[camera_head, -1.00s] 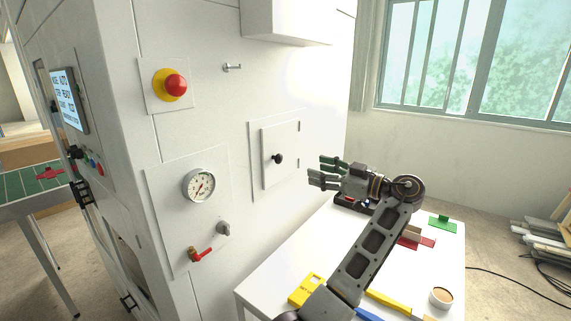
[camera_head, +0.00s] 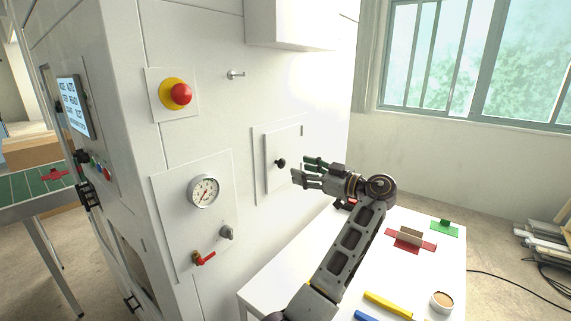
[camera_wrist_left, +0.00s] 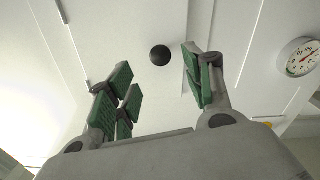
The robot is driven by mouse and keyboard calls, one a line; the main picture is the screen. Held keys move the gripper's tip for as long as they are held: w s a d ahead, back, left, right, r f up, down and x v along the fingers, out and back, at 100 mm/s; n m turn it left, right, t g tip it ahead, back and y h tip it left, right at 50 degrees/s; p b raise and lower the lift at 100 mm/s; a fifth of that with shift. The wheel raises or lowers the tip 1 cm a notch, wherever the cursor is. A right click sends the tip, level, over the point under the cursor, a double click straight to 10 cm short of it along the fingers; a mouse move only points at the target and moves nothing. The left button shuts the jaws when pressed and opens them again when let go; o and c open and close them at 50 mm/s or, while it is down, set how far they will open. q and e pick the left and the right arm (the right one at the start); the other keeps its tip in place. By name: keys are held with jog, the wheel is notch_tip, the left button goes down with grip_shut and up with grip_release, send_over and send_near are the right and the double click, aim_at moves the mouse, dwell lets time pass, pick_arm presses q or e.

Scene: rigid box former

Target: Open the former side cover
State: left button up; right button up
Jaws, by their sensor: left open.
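The side cover (camera_head: 277,182) is a flat white rectangular panel on the machine's side wall, with a round black knob (camera_head: 280,163). It looks shut, close to flush with the wall. My left gripper (camera_head: 306,171) is open and empty just right of the knob, fingers pointing left at it. In the left wrist view the knob (camera_wrist_left: 160,55) shows beyond and between the spread green-padded fingers (camera_wrist_left: 162,86), with a gap and no contact. My right gripper is not in view.
The white machine wall carries a red emergency button (camera_head: 181,94), a pressure gauge (camera_head: 204,191), a red valve handle (camera_head: 204,259) and a small hook (camera_head: 236,75). Below my arm a white table (camera_head: 268,285) holds a red part (camera_head: 427,245), a green part (camera_head: 445,227) and a cup (camera_head: 441,301).

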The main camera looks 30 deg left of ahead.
aim_at(284, 165)
pick_arm(q)
jog(key=a, duration=0.2)
jog(key=a+p, duration=0.1)
jog(key=a, duration=0.3)
jog(key=shift+w+a+p, duration=0.2)
jog(key=shift+w+p, duration=0.05)
jog(key=shift+p, duration=0.05)
jog(key=shift+a, duration=0.55)
grip_shut()
